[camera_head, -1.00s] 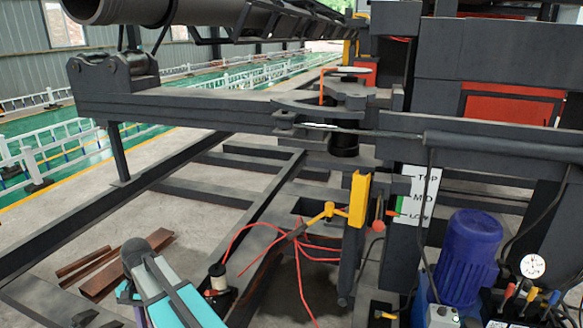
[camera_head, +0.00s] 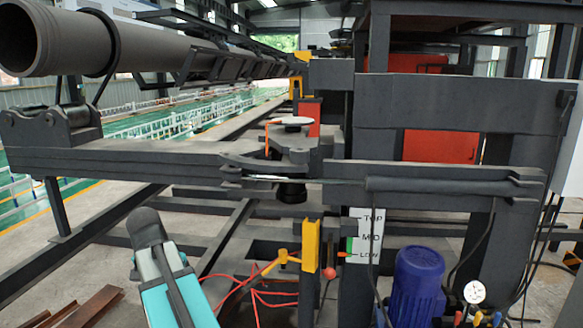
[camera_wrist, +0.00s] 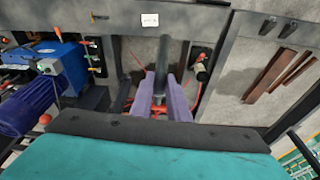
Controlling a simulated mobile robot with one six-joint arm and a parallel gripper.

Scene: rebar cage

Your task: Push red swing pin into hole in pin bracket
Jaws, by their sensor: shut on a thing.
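The slim red-orange pin (camera_head: 267,140) stands upright in the head view, beside a pale disc (camera_head: 292,121) on the dark hinge fitting at the end of the grey beam. I take the dark fitting (camera_head: 290,158) around it to be the pin bracket; its hole does not show clearly. My gripper (camera_wrist: 169,75) shows in the wrist view as two purple fingers, close together, with a dark grey bar between or behind them. What they are shut on is unclear. The gripper is not visible in the head view, so its distance from the pin cannot be told.
A yellow post (camera_head: 310,246) with a lever and red cables stands below the fitting. A blue motor (camera_head: 417,285) is at the lower right. A large grey pipe (camera_head: 70,43) lies at the upper left. Rusty bars (camera_wrist: 280,74) lie on the floor.

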